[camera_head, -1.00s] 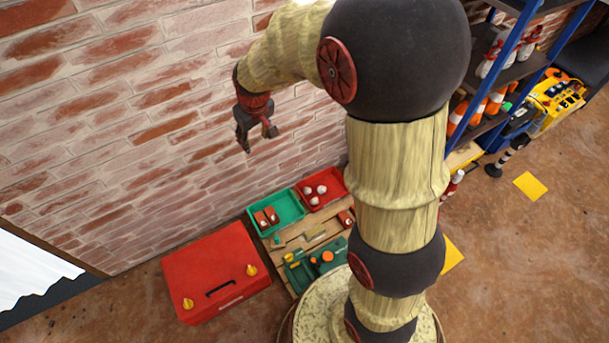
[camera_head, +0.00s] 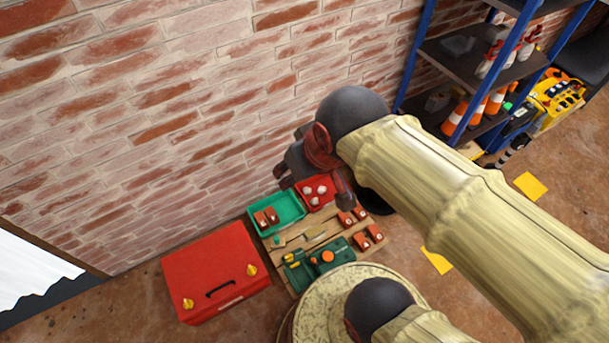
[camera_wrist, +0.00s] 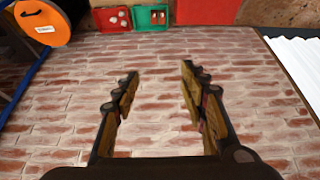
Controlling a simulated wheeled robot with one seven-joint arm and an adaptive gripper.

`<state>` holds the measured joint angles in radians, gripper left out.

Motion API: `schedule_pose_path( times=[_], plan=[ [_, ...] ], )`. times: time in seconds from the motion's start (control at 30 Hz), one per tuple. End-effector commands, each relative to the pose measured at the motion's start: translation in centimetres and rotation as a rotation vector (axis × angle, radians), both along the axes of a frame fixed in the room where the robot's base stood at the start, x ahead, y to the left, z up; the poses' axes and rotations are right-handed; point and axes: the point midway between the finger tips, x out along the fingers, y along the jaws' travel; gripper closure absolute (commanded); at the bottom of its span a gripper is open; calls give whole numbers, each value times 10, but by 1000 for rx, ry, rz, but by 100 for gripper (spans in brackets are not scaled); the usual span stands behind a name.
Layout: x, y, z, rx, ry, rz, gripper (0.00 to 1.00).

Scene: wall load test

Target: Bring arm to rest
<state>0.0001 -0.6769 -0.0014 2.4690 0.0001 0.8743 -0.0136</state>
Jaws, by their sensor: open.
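My gripper (camera_wrist: 158,72) is open in the wrist view, its two fingers wide apart with only brick wall (camera_wrist: 155,110) between them. It holds nothing. In the head view my arm is folded, with its dark, red-marked wrist end in front of the wall, above the small trays in the picture. The fingers are small and partly hard to make out there. The lower arm reaches out to the right edge of the picture.
A red toolbox (camera_head: 215,270), a green tray (camera_head: 283,212) and a red tray (camera_head: 314,198) with white balls lie by the wall. A wooden board (camera_head: 300,238) holds parts. A blue-framed shelf (camera_head: 412,60) stands right.

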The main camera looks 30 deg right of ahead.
Motion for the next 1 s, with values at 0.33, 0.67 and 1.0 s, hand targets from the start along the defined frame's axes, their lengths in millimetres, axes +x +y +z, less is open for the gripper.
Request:
schedule_pose_path(
  times=[0.33, 0.67, 1.0],
  plan=[
    [-22, 0, -1, 7, -15, -12, 57],
    [-21, 0, 15, 7, -15, -12, 57],
    [-21, 0, 24, 7, -15, -12, 57]
  ],
)
